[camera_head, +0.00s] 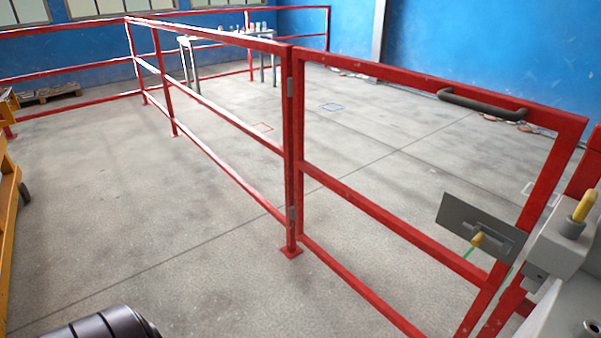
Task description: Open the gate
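The red gate (420,215) stands in the right half of the view. It hangs by grey hinges on a red post (291,150) at its left side. A dark bar handle (484,104) is fixed to its top rail. A grey plate (481,228) with a yellow-tipped knob (478,239) sits low near its free side. A grey block (560,240) with a yellow knob (585,205) is beside that side at the right edge. I cannot tell whether the gate is latched. Neither of my grippers is in view.
A red railing (215,90) runs from the gate post towards the back left. A table (225,40) with small objects stands far back. Orange equipment (8,180) is at the left edge. The grey floor on both sides of the railing is largely clear.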

